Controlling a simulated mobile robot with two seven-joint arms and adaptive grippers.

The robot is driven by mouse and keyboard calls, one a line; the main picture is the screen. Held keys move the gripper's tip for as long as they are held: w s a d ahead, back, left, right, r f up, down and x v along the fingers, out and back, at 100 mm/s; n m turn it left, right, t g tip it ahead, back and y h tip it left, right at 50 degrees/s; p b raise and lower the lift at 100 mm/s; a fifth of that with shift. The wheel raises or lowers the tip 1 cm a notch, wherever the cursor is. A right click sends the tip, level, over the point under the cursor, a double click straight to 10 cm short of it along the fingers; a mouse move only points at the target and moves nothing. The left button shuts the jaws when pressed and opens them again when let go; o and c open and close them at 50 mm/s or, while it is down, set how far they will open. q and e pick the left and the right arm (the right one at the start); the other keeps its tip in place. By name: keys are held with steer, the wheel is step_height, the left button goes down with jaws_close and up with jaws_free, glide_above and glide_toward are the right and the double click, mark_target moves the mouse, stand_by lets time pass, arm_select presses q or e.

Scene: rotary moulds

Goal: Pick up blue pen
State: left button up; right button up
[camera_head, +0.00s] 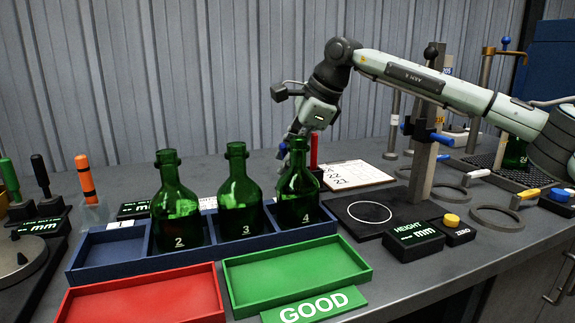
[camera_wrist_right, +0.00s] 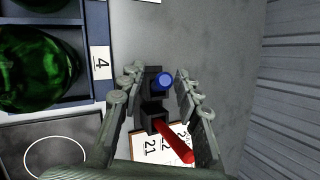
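The blue pen (camera_wrist_right: 164,80) shows end-on as a blue round top in the right wrist view, upright in a small black holder. My right gripper (camera_wrist_right: 159,75) is open above it, with one finger on each side of the pen and visible gaps. In the head view my right gripper (camera_head: 293,143) points down behind bottle 4, and its fingertips are partly hidden. The red pen (camera_wrist_right: 175,140) stands in a second black holder close by; it also shows in the head view (camera_head: 314,150). My left gripper is not in view.
Green bottles (camera_head: 242,200) numbered 2, 3 and 4 stand in a blue rack (camera_head: 110,262) in front of the pens. A clipboard (camera_head: 357,174) lies right of the red pen. A height gauge (camera_head: 425,155) stands farther right. Red (camera_head: 150,300) and green (camera_head: 295,275) trays sit in front.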

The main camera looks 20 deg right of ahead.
jaws_close()
steer(key=shift+r, duration=0.1)
